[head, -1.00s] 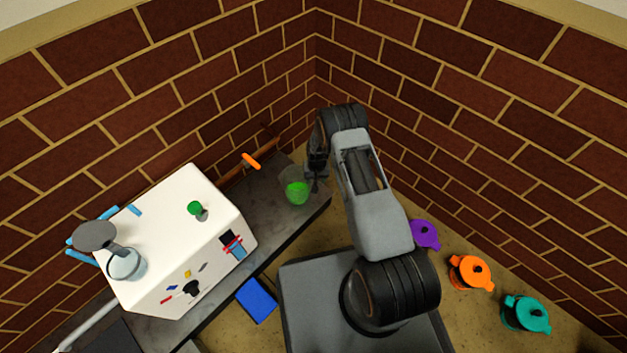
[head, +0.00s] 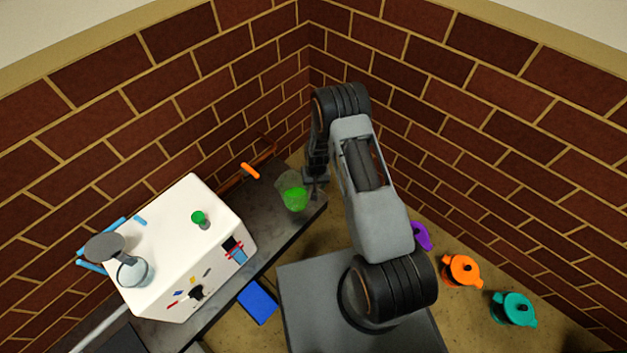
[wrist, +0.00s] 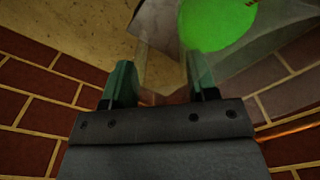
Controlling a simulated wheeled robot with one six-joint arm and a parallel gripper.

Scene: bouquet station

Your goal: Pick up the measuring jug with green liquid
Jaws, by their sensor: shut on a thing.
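The measuring jug (head: 289,180) is a clear vessel with bright green liquid in its lower part. In the head view it is at the right end of the dark counter, and I cannot tell whether it touches the surface. My gripper (head: 314,186) is at its right side. In the wrist view my gripper (wrist: 160,85) is shut on a clear part of the jug, probably its handle, between the two fingers. The green liquid (wrist: 215,25) shows beyond the right finger. The jug's top is cut off in the wrist view.
A white box-shaped machine (head: 185,235) with a green knob stands left on the dark counter (head: 258,215). An orange-handled item (head: 250,170) lies near the wall. Purple (head: 421,236), orange (head: 462,270) and teal (head: 513,309) pots stand right on the floor. Brick walls meet behind the jug.

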